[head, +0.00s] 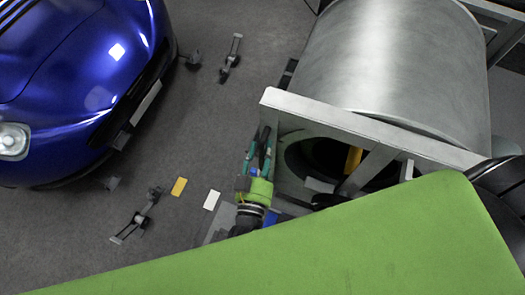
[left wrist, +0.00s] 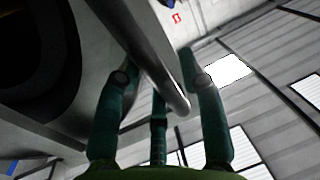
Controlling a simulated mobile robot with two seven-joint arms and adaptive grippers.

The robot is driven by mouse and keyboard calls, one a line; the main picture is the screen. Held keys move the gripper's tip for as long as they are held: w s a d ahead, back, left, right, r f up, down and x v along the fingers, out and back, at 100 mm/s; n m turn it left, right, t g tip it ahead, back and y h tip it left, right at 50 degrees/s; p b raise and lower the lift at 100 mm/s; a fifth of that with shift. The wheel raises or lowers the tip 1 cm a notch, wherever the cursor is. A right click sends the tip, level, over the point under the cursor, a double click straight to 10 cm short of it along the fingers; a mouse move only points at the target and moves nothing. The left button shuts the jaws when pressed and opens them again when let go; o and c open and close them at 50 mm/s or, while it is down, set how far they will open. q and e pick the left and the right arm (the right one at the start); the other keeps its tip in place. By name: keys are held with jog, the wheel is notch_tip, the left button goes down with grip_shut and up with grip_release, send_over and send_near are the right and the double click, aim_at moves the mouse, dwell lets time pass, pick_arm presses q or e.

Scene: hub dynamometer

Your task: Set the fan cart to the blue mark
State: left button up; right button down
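The fan cart (head: 395,65) is a big grey metal drum in a pale frame with a dark round opening. It fills the upper right of the head view. My left gripper (head: 259,140) is at the frame's left corner, with its teal fingers apart. In the left wrist view the fingers (left wrist: 160,62) stand on both sides of a grey metal bar (left wrist: 165,75); firm contact does not show. The blue mark (head: 271,217) is on the floor beside my left wrist, partly covered. My right gripper is not in view.
A yellow mark (head: 179,187) and a white mark (head: 211,200) lie on the grey floor left of the blue one. A blue car (head: 75,75) stands at the upper left. Floor brackets (head: 138,217) stand near it.

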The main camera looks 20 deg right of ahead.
pick_arm(q)
jog(key=shift+w+a+f, duration=0.25)
jog(key=shift+w+a, duration=0.2)
jog(key=shift+a, duration=0.25)
jog(key=v, duration=1.2)
jog(key=shift+d, duration=0.2)
jog(key=shift+r, duration=0.1)
